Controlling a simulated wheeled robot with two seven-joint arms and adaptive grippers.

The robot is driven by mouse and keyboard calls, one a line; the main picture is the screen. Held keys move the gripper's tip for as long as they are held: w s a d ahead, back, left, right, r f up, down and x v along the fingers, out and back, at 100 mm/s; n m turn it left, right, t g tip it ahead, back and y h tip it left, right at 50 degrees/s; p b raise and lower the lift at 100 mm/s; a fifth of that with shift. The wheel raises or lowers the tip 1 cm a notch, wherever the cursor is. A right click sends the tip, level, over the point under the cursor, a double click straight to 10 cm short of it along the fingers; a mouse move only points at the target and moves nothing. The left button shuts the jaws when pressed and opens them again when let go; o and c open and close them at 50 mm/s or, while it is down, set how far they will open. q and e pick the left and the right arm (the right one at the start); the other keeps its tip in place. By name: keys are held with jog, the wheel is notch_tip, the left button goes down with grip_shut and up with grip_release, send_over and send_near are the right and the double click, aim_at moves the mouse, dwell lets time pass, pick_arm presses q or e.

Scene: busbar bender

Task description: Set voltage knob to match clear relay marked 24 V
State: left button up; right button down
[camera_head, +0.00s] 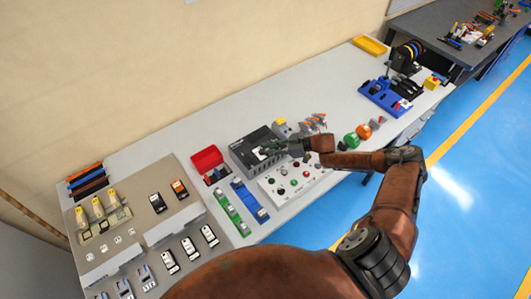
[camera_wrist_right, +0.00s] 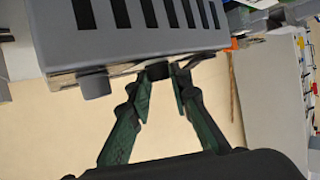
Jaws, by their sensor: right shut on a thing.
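My right gripper (camera_head: 272,148) reaches in from the right in the head view, with its green fingers at the front of a dark grey power unit (camera_head: 244,153). In the right wrist view the fingers (camera_wrist_right: 160,82) are shut on a dark round knob (camera_wrist_right: 157,71) on the face of the slotted grey housing (camera_wrist_right: 125,43). A second knob (camera_wrist_right: 96,84) protrudes beside it, apart from the fingers. The knob's scale and pointer cannot be read. I cannot pick out a clear relay or a 24 V marking. My left gripper is not in view.
A light control panel (camera_head: 295,183) with buttons lies just in front of the power unit. A red bin (camera_head: 206,159) and green and blue rails stand left of it. A grey board (camera_head: 140,215) with several modules fills the left end.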

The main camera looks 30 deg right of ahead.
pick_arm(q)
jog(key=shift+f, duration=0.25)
pick_arm(e)
jog(key=c, duration=1.8)
grip_release()
jog(key=shift+w, duration=0.1)
jog(key=shift+o, duration=0.2)
jog(key=v, duration=1.2)
jog(key=shift+w+r, duration=0.1)
